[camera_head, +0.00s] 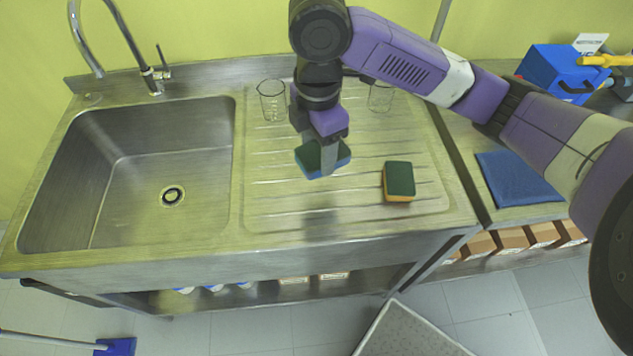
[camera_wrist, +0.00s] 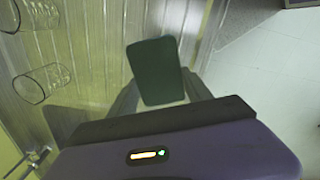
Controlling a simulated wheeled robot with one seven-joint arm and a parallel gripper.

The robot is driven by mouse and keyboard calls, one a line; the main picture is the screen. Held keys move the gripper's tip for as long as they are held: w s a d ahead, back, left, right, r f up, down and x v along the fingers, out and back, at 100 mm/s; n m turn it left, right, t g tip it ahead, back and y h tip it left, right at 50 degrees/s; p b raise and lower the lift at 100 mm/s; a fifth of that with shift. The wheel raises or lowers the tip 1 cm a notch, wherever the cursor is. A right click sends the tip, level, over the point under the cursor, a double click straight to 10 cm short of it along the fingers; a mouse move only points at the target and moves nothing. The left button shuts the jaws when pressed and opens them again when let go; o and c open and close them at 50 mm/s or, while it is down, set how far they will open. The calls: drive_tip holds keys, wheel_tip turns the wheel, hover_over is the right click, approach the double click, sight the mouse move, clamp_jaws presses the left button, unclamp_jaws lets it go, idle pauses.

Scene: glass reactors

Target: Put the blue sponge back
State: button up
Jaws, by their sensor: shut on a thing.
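The blue sponge (camera_head: 309,160) has a dark green top and blue sides. My gripper (camera_head: 329,158) is shut on it from above, over the ribbed drainboard (camera_head: 275,190) right of the basin. A dark shadow on the board below suggests the sponge is raised; the exact gap is hard to judge. In the wrist view the sponge's green top (camera_wrist: 157,68) shows between my fingers (camera_wrist: 157,100), and its blue sides are hidden. A second sponge, green over orange (camera_head: 398,181), lies on the drainboard to the right.
Two glass beakers (camera_head: 272,101) (camera_head: 380,97) stand at the back of the drainboard, either side of my gripper. The sink basin (camera_head: 140,165) is open at left. A blue cloth (camera_head: 518,178) and blue box (camera_head: 562,74) are on the right counter. The drainboard's front is clear.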

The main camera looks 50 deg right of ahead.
sight(318, 194)
wheel_tip(318, 194, down, 12)
drive_tip(key=shift+r, duration=0.2)
idle(0.4)
drive_tip(key=shift+f, duration=0.2)
drive_tip(key=o, duration=1.3)
drive_tip(key=shift+r, duration=0.15)
